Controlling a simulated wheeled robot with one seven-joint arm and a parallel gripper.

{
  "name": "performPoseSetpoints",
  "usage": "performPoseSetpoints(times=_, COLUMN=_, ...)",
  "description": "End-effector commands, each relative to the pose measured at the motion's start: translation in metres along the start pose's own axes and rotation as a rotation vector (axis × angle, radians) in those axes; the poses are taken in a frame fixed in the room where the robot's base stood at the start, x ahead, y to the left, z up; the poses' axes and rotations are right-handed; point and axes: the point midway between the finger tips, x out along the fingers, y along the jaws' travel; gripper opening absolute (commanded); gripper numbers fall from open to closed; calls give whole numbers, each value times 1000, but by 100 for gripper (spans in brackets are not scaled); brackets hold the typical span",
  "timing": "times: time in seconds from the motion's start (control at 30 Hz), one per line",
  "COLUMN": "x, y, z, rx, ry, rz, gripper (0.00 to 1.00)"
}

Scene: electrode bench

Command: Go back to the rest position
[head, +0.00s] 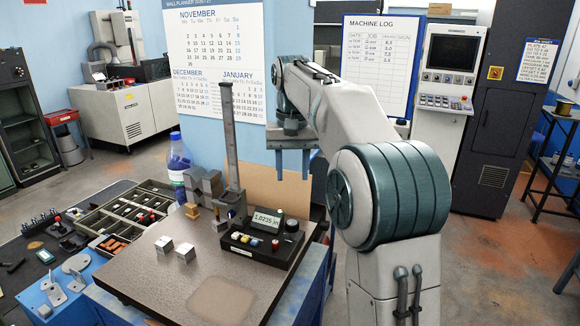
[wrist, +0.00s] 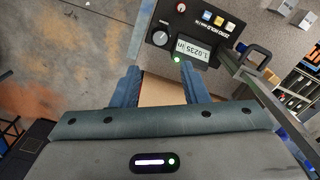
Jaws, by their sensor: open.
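My gripper (head: 292,163) hangs with its fingers pointing down in the head view, above the back right side of the bench. Its two blue-grey fingers are apart, with nothing seen between them. In the wrist view my gripper (wrist: 158,88) also shows empty, with a strip of brown board beyond the fingers. A black gauge box (head: 262,243) with a lit display stands on the bench below and left of the gripper; it also shows in the wrist view (wrist: 200,35). A tall grey column (head: 230,145) stands behind the gauge box.
The speckled bench plate (head: 140,262) holds two small metal blocks (head: 175,248) and larger grey blocks (head: 205,186). A blue-capped bottle (head: 178,165) stands behind. A tray of parts (head: 98,222) lies left. A calendar (head: 215,60) and log board (head: 378,50) are behind the arm.

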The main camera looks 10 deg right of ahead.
Motion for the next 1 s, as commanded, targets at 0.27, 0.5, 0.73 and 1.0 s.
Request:
performPoseSetpoints(times=0.27, x=1, y=3, z=39, rx=-32, ry=51, rz=6, gripper=40)
performPoseSetpoints(times=0.5, x=21, y=14, z=110, rx=-81, ry=140, rz=7, gripper=40)
performPoseSetpoints(times=0.73, x=60, y=29, z=182, rx=-122, ry=224, rz=-2, gripper=40)
performPoseSetpoints(times=1.0, x=117, y=44, z=252, rx=-161, ry=305, rz=-17, gripper=40)
